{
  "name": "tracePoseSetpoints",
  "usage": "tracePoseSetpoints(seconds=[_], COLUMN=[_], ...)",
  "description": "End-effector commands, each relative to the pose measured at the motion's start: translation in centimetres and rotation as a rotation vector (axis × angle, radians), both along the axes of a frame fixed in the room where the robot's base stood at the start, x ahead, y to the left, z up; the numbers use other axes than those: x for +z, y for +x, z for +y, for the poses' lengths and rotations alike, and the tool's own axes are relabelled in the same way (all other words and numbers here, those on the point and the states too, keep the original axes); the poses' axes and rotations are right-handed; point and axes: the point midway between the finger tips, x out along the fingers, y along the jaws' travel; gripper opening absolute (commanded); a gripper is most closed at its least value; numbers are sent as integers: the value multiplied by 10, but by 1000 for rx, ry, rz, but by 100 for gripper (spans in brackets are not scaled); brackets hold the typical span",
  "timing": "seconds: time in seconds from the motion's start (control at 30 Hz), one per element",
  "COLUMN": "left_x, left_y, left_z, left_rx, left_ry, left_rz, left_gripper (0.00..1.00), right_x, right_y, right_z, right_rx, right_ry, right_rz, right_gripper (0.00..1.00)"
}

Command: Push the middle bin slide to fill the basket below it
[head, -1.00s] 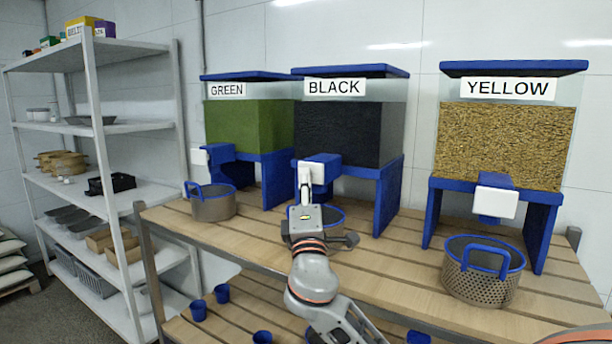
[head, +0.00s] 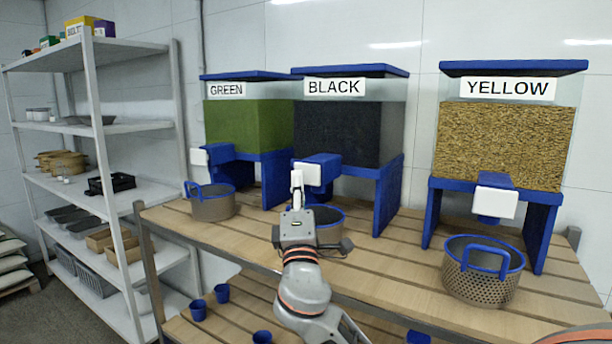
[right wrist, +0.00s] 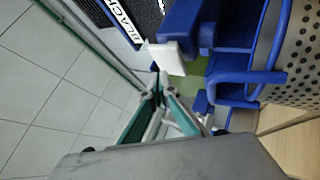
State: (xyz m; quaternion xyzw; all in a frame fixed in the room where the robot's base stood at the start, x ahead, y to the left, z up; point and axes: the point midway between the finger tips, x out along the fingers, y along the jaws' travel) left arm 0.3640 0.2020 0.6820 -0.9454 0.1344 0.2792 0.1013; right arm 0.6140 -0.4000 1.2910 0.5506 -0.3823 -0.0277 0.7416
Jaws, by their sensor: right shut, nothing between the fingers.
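The middle bin, labelled BLACK (head: 340,130), holds dark grains above a blue stand. Its slide has a white front plate (head: 313,175) under a blue housing. A basket with a blue rim (head: 328,212) stands below it, partly hidden by my arm; I cannot tell what is in it. My right gripper (head: 297,182) is shut and empty, its tips at the plate's left edge; I cannot tell whether they touch. In the right wrist view, the shut fingers (right wrist: 157,92) are close to the white plate (right wrist: 168,58), with a blue-handled basket (right wrist: 290,75) at the right. My left gripper is out of view.
The GREEN bin (head: 245,125) and YELLOW bin (head: 500,145) flank the middle bin, each with a basket: green's (head: 212,205), yellow's (head: 480,280). All stand on a slatted wooden table (head: 390,265). A metal shelf (head: 100,130) stands at the left.

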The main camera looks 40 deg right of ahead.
Motion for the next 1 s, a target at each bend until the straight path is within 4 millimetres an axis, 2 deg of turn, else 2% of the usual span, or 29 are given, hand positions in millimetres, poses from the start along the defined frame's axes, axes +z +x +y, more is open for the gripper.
tracePoseSetpoints(seconds=[0.5,1.0], left_x=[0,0], left_y=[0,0], left_z=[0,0], left_rx=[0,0], left_ry=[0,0], left_rz=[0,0], left_gripper=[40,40], right_x=[-1,0], right_y=[-17,-18], right_z=[41,45], right_rx=[2,1], right_ry=[2,0], right_rz=[0,0], right_gripper=[0,0])
